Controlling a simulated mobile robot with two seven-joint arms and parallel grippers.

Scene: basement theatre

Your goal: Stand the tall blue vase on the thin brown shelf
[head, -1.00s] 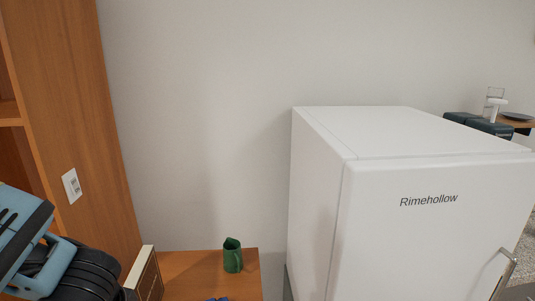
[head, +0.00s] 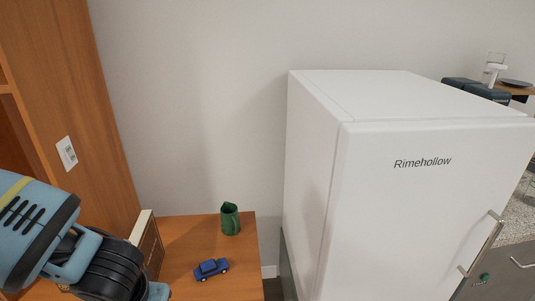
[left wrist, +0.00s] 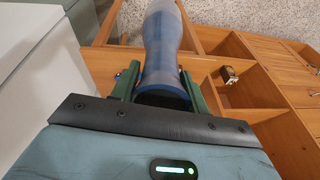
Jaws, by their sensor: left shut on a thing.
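The tall blue vase (left wrist: 163,40) shows in the left wrist view, with bands of darker and greyer blue. My left gripper (left wrist: 160,84) is shut on it, with a green finger on each side near the vase's dark end. The vase is not visible in the head view, where only my left arm shows at the lower left. A tall brown wooden shelf unit (head: 75,100) stands at the left of the head view. Brown wooden compartments (left wrist: 245,95) lie beyond the vase in the wrist view. I cannot tell which board is the thin brown shelf. My right gripper is not in view.
A low wooden top (head: 188,235) holds a green pitcher (head: 230,218), a blue toy car (head: 211,269) and an upright book (head: 150,245). A white fridge (head: 420,200) stands to its right. A small brass object (left wrist: 229,74) sits among the compartments.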

